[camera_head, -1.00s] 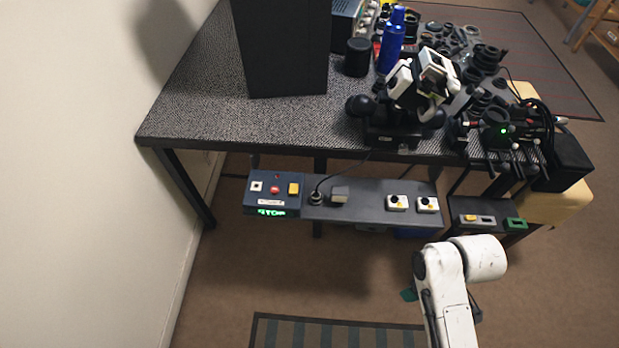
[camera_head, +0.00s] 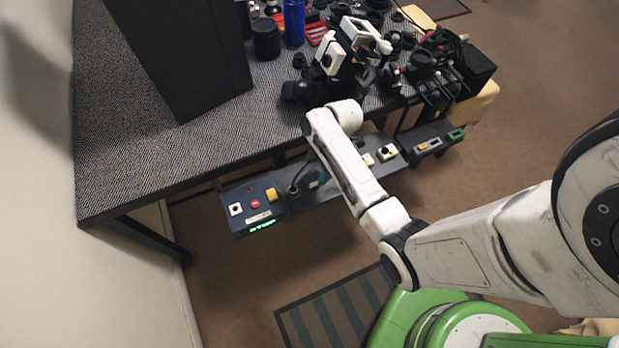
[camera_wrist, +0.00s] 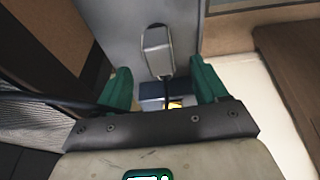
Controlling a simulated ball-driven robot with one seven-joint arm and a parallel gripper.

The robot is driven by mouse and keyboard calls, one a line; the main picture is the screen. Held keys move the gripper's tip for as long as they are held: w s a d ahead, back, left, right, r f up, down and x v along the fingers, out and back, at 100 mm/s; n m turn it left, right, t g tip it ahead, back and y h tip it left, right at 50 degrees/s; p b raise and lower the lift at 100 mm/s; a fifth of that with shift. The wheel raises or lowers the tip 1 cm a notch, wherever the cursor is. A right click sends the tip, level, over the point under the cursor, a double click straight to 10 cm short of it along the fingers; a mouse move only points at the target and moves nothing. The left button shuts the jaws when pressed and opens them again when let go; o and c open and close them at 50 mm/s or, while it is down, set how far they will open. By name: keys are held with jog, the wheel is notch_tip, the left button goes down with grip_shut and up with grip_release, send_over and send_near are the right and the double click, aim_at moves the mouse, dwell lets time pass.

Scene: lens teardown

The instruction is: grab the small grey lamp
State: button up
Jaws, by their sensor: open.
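The small grey lamp (camera_wrist: 157,51) lies on the grey shelf under the table's front edge, with a dark cable running from it. In the wrist view it shows between and just beyond the two green fingers of my gripper (camera_wrist: 161,70), which are open and apart from it. In the head view only a small part of the lamp (camera_head: 314,184) shows beside my arm, and the rest is hidden. My gripper (camera_head: 316,168) is above the shelf there, mostly hidden behind my white arm.
A control box (camera_head: 253,205) with buttons and a green lit sign sits at the shelf's left end. White switch boxes (camera_head: 387,152) stand to the right. The patterned table (camera_head: 150,150) overhangs close by, carrying a black panel (camera_head: 185,50) and much equipment.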

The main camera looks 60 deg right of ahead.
aim_at(314, 175)
jog(key=shift+x, duration=3.3)
jog(key=shift+r, duration=0.1)
jog(key=c, duration=1.3)
